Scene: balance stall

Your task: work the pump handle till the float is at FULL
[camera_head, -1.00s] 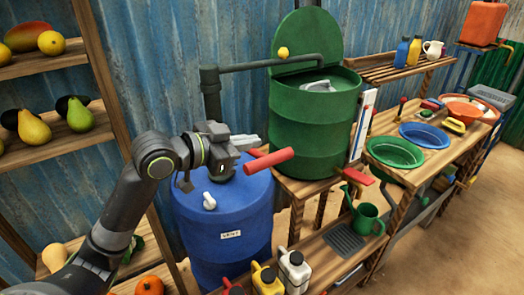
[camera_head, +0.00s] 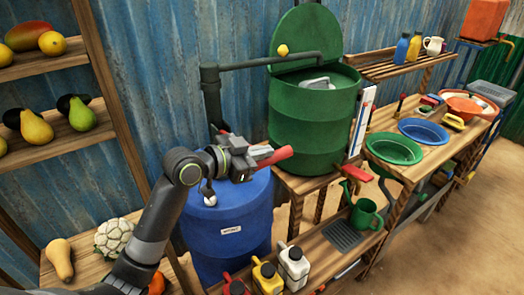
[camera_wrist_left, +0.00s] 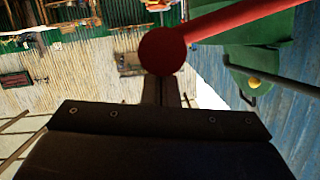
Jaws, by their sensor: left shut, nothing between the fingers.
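The pump handle is a red bar (camera_head: 278,156) above the blue barrel (camera_head: 228,240), in front of the green drum (camera_head: 308,145). In the left wrist view its round red end (camera_wrist_left: 162,50) is just beyond my fingertips. My left gripper (camera_head: 264,152) is shut and empty beside the handle, hiding part of it; I cannot tell whether they touch. A yellow ball (camera_head: 282,50) shows by the drum's raised lid; I cannot tell whether it is the float. No FULL mark is readable. My right gripper is out of view.
A dark pipe (camera_head: 270,62) runs from a post to the drum. Fruit shelves (camera_head: 62,65) stand at the left. Jugs (camera_head: 293,266) and a green watering can (camera_head: 365,214) are on the low bench. A table with basins (camera_head: 393,149) is at the right.

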